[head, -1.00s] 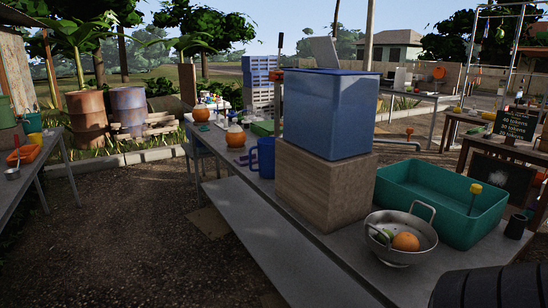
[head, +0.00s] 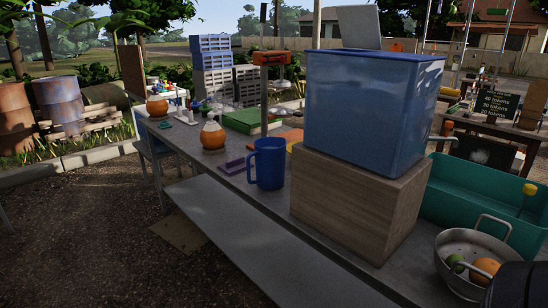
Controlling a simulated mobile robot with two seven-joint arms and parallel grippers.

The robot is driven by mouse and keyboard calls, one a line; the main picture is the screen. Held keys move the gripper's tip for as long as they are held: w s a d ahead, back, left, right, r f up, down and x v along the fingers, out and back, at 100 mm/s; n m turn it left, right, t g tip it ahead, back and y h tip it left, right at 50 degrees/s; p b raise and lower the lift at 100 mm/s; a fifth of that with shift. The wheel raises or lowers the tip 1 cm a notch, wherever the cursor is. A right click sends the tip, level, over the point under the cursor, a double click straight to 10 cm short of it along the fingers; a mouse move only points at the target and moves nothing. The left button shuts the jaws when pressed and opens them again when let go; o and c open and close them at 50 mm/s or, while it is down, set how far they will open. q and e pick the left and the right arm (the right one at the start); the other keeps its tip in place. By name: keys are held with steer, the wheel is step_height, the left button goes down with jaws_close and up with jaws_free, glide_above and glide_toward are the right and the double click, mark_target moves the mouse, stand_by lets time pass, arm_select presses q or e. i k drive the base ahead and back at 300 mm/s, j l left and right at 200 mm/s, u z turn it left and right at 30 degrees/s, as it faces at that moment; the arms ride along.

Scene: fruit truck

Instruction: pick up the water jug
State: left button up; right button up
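A blue jug (head: 268,164) with a handle on its left side stands upright on the long grey table (head: 222,178). It is just left of a wooden block (head: 352,202) that carries a large blue container (head: 372,112). I cannot see what is inside the jug. Neither of my grippers shows clearly; a dark shape at the bottom right corner may be part of my arm.
A teal tub (head: 478,192) and a metal colander (head: 470,246) with fruit are at the right. Two round orange pots, the nearer one (head: 213,137) behind the jug, and a green crate (head: 243,120) are farther back. Open ground lies left of the table.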

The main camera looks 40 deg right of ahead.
mark_target(269, 163)
steer(key=i+z, duration=0.4)
steer(key=i+j+z, duration=0.25)
steer(key=i+z, duration=0.2)
steer(key=i+j+z, duration=1.1)
steer(key=j, duration=0.25)
steer(key=j+z, duration=0.25)
steer(key=j, duration=0.2)
steer(key=i+j+z, duration=0.1)
steer(key=j+z, duration=0.15)
steer(key=j, duration=0.3)
